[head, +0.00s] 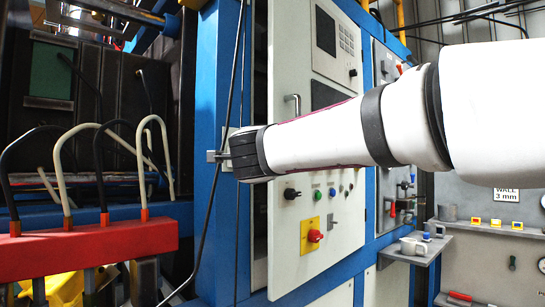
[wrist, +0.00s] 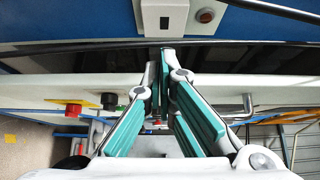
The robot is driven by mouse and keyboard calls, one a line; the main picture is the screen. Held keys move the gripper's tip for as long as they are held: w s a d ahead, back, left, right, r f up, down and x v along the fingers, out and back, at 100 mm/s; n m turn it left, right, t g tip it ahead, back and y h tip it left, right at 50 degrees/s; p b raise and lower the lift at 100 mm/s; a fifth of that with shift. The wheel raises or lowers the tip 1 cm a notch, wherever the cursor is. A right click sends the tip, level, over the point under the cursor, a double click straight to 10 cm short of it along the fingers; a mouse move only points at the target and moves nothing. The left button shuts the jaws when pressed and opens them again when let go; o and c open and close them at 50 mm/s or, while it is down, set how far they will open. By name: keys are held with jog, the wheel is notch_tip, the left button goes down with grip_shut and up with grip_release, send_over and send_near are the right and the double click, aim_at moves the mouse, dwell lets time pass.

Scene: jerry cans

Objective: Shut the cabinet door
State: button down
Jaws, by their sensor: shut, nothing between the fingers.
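The cabinet door (head: 316,232) is a white panel with a handle (head: 292,104), knobs and a red rotary switch (head: 314,236). It stands ajar, with a dark gap between its left edge and the blue frame (head: 217,225). My arm crosses in front of the door from the right and hides part of it. In the wrist view, my gripper (wrist: 165,55) is shut and empty. Its green-padded fingers cross the door's pale edge (wrist: 50,88), and the tips are by the dark gap near the blue frame. I cannot tell whether they touch anything.
A red manifold (head: 90,245) with looped hoses stands at the left. A grey shelf with mugs (head: 413,246) is at the right. A black cable runs down the frame.

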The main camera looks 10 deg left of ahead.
jog(key=s+d+f+n+g+h+p, duration=0.2)
jog(key=s+d+f+n+g, duration=0.55)
jog(key=s+d+f, duration=0.8)
jog(key=s+d+f+n+g+h+p, duration=0.1)
jog(key=s+d+f+n+g+h, duration=0.2)
jog(key=s+d+f+n+g, duration=0.85)
jog(key=w+a+r+m+t+y+p, duration=0.2)
jog(key=w+a+y+p, duration=0.3)
jog(key=a+y+p, duration=0.15)
jog(key=m+t+y+p, duration=0.8)
jog(key=m+t+p, duration=0.1)
jog(key=p, duration=0.1)
send_near(278, 227)
jog(key=x, duration=0.7)
jog(key=shift+w, duration=0.1)
